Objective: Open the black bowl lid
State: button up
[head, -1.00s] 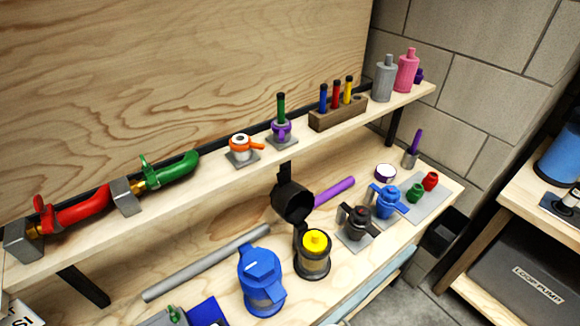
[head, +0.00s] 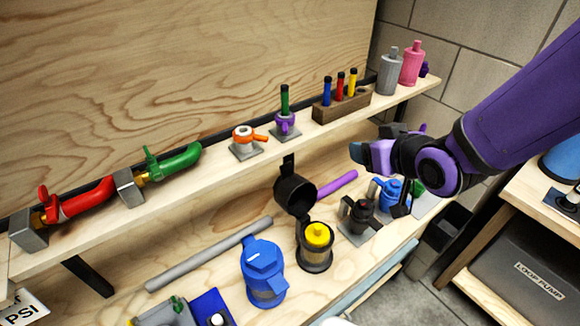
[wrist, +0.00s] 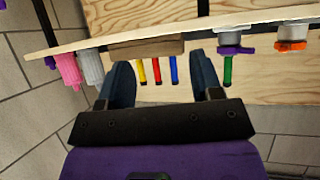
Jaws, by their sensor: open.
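A black filter bowl (head: 315,258) stands on the lower shelf with a yellow-topped cartridge inside. Its black lid (head: 293,192) is tipped up and back behind the bowl, so the bowl's mouth is uncovered. My gripper (head: 378,152) is at the right in the head view, above the lower shelf and apart from the lid and bowl. In the wrist view my gripper (wrist: 164,80) has its two fingers spread, with nothing held between them. The bowl and lid do not show in the wrist view.
A blue canister (head: 263,272) stands left of the bowl. A black-handled fitting (head: 358,218) and a blue one (head: 388,192) stand to its right. Grey (head: 210,253) and purple (head: 337,185) rods lie nearby. The upper shelf (head: 215,165) holds a pen rack (head: 340,106) and bottles.

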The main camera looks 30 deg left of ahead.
aim_at(287, 168)
jog(key=s+a+f+n+g+y, duration=0.2)
jog(key=s+a+f+n+y, duration=0.1)
jog(key=s+a+f, duration=0.5)
jog(key=x, duration=0.3)
jog(key=r+x, duration=0.1)
jog(key=x, duration=0.3)
jog(key=w+x, duration=0.1)
jog(key=x, duration=0.3)
jog(key=shift+w+a+r, duration=0.15)
jog(key=shift+a+r, duration=0.05)
jog(key=shift+r, duration=0.1)
